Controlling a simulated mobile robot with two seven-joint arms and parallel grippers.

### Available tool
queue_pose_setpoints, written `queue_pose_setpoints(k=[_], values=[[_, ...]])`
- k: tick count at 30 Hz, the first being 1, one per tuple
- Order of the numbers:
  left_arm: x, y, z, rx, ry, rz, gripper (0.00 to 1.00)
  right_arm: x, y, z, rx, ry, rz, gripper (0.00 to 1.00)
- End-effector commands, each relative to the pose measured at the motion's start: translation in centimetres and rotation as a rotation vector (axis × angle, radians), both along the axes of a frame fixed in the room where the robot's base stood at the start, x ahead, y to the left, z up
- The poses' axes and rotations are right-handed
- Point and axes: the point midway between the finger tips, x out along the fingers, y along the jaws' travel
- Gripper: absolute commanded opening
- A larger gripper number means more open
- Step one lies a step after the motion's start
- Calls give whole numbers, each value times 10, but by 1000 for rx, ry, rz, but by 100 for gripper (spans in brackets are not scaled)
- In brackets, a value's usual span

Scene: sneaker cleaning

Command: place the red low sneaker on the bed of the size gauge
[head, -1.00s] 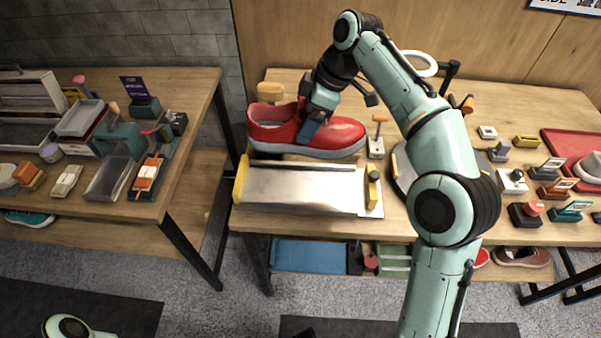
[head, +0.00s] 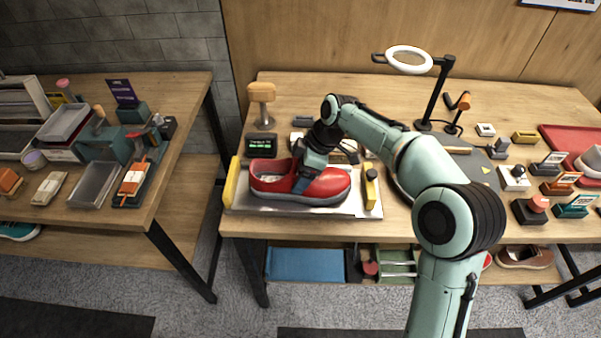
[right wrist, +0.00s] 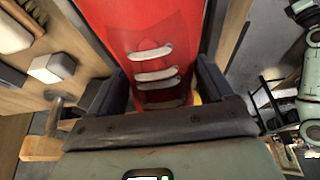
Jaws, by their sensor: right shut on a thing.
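The red low sneaker (head: 325,187) lies lengthwise over the silver bed of the size gauge (head: 363,205), toe to the right. The yellow end block (head: 231,182) is just left of its heel, and a yellow slider (head: 371,187) stands right of its toe. The sole is at bed level; I cannot tell if it bears fully on the bed. My right gripper (head: 305,183) is shut on the sneaker from above. In the right wrist view the sneaker's red upper and white laces (right wrist: 155,65) fill the space between the fingers. My left gripper is out of view.
A small black display (head: 261,145) and a wooden-topped stand (head: 262,100) are behind the gauge. A ring lamp (head: 409,60) stands at the back. Several small tools and a red tray (head: 570,140) crowd the right side. A second table (head: 180,110) is at the left.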

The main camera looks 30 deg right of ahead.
Motion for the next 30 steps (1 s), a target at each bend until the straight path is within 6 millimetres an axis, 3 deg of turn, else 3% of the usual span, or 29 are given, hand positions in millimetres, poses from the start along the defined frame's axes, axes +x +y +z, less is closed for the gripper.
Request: queue_pose_setpoints(k=[6, 7, 9, 20, 30], values=[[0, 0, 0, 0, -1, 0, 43, 0, 0, -1, 0, -4, 0, 37], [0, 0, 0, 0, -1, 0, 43, 0, 0, -2, 0, -1, 0, 85], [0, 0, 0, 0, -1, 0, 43, 0, 0, -2, 0, -1, 0, 100], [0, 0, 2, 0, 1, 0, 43, -1, -4, 9, 0, -4, -2, 100], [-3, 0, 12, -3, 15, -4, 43, -15, -26, 74, 0, -5, -3, 100]])
